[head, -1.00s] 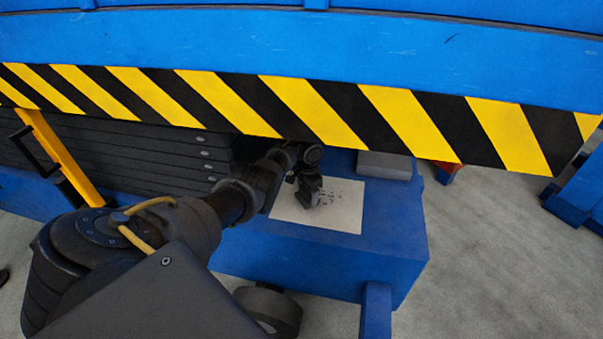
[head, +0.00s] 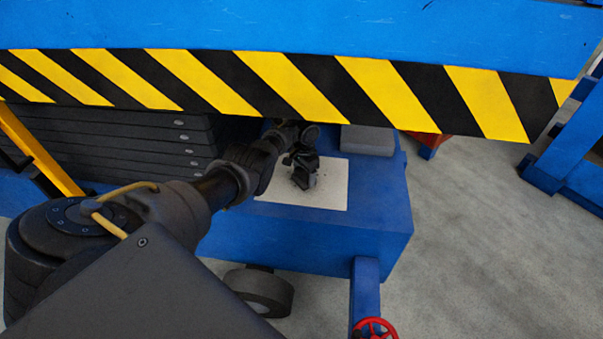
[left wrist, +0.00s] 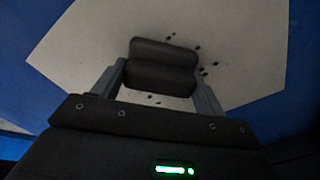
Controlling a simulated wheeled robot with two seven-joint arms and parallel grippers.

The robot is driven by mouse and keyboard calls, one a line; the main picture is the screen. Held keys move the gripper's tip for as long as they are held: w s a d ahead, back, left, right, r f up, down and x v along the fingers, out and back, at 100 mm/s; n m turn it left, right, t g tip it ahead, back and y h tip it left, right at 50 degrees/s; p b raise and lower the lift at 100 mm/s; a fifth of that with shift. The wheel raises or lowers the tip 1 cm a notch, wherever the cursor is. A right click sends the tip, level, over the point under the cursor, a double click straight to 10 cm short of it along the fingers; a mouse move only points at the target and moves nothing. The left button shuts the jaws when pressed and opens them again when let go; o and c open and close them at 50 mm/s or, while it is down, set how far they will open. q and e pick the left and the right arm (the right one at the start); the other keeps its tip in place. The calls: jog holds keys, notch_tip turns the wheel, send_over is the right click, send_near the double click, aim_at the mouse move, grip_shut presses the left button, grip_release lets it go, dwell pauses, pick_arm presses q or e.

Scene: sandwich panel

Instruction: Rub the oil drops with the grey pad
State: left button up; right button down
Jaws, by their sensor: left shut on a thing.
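A white sheet (head: 333,196) lies on top of a blue box under the striped edge. My left gripper (head: 303,177) is over this sheet, under the overhang. In the left wrist view, my left gripper (left wrist: 160,82) is shut on the dark grey pad (left wrist: 164,52), which spans between the fingers. The pad is over or on the sheet; I cannot tell if it touches. The pad may hide others. My right gripper is not in view.
A black-and-yellow striped edge (head: 290,88) overhangs the blue box (head: 300,236). A grey block (head: 368,140) sits at the box's back right. A red handwheel (head: 374,329) is at the bottom.

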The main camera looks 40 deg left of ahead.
aim_at(325, 182)
pick_arm(q)
jog(key=shift+w+d+b, duration=0.25)
jog(key=shift+w+d, duration=0.2)
jog(key=shift+d, duration=0.45)
jog(key=shift+w+d+b, duration=0.2)
jog(key=shift+w+d, duration=0.25)
jog(key=shift+d, duration=0.4)
jog(key=shift+d+f, duration=0.1)
jog(key=shift+w+d, duration=0.15)
jog(key=shift+d, duration=0.05)
jog(key=shift+w+d+b, duration=0.3)
jog(key=shift+d, duration=0.2)
jog(key=shift+w+d+b, duration=0.3)
jog(key=shift+d, duration=0.2)
jog(key=shift+w+d, duration=0.2)
jog(key=shift+d, duration=0.15)
jog(key=b, duration=0.1)
jog(key=w+b, duration=0.1)
jog(key=b, duration=0.1)
jog(key=shift+a+f, duration=0.2)
jog(key=shift+a, duration=0.1)
jog(key=shift+w+a+b, duration=0.15)
jog(key=shift+w+b, duration=0.05)
jog(key=shift+b, duration=0.6)
jog(key=shift+a+r, duration=0.15)
